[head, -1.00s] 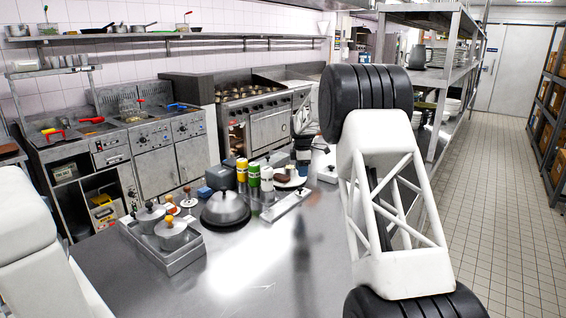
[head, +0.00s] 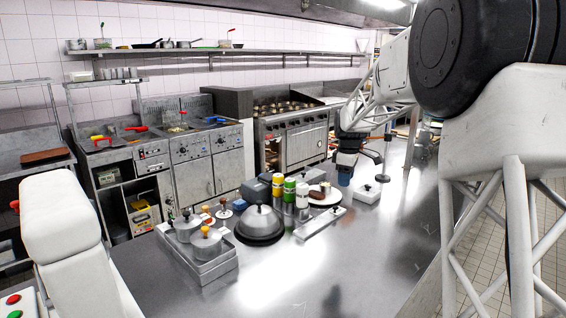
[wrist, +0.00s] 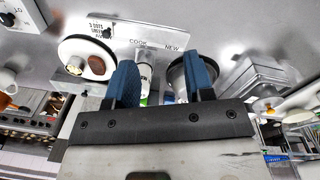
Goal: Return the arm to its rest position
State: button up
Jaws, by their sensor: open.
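My gripper (head: 347,174) hangs over the steel counter (head: 385,245), behind and to the right of the white plate (head: 333,196). In the wrist view the two blue fingers of my gripper (wrist: 160,82) stand apart, and I see nothing held between them. My white arm reaches in from the right side of the head view. The plate also shows in the wrist view (wrist: 72,49), with a brown patty (wrist: 97,65) and a small pale item on it. The patty (head: 316,192) shows on the plate's left part in the head view.
Squeeze bottles (head: 289,190) stand left of the plate. A domed lid (head: 260,220) and a metal tray (head: 213,272) with lidded pots are further left. A labelled strip (head: 320,222) lies in front. A white box (head: 367,193) is close by my gripper. The counter's front right is clear.

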jog(key=s+a+r+m, duration=0.1)
jog(key=s+r+m, duration=0.2)
jog(key=s, duration=1.1)
jog(key=s+a+r+m, duration=0.1)
jog(key=s+r+m, duration=0.2)
jog(key=s, duration=1.1)
jog(key=s+f+m+t, duration=0.1)
jog(key=s+f+m, duration=0.2)
jog(key=s, duration=1.1)
jog(key=s+f+m, duration=0.4)
jog(key=s+f, duration=0.1)
jog(key=s, duration=0.9)
jog(key=shift+a+f+t, duration=0.15)
jog(key=shift+t, duration=0.25)
jog(key=shift+w, duration=0.1)
